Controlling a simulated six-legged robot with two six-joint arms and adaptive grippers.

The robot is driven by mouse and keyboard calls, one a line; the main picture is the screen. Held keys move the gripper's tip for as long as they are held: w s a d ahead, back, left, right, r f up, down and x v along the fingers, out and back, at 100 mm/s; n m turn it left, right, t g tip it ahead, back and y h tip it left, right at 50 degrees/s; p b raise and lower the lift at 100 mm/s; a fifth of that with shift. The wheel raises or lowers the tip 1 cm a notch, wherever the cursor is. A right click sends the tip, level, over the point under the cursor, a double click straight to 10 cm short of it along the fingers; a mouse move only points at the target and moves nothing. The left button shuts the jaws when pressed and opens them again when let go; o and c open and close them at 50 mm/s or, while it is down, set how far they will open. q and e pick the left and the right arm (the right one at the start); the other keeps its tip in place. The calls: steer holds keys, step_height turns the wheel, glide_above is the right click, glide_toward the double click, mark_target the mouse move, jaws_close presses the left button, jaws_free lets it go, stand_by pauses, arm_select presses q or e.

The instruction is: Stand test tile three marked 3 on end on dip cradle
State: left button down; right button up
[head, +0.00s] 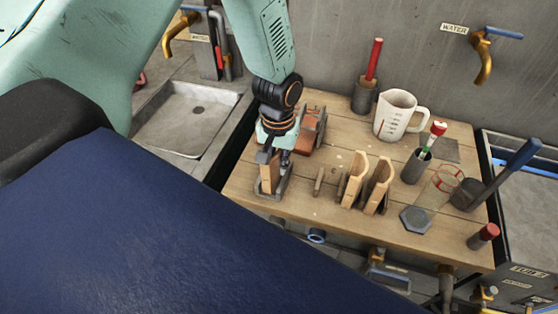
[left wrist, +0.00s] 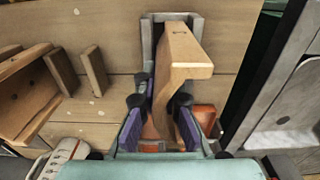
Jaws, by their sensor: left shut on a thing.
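A tan L-profiled tile (head: 267,174) stands on end at the left of the wooden bench, within the grey metal dip cradle (head: 284,191). My left gripper (head: 279,156) is shut on the tile from above. In the left wrist view the tile (left wrist: 184,48) sits between the purple finger pads of my gripper (left wrist: 161,98), and the cradle's grey wall (left wrist: 196,22) is around its far end. I see no number on it, and its seating on the cradle floor is hidden. My right gripper is in neither view.
A reddish block (head: 306,137) lies behind my gripper. A white measuring jug (head: 398,115), grey pots and a glass (head: 440,187) occupy the right side.

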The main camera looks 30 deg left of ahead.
arm_select(q)
steer(key=shift+r, duration=0.1)
steer(key=c, duration=1.9)
jaws_free()
steer(key=o, duration=0.5)
steer(key=shift+w+a, duration=0.1)
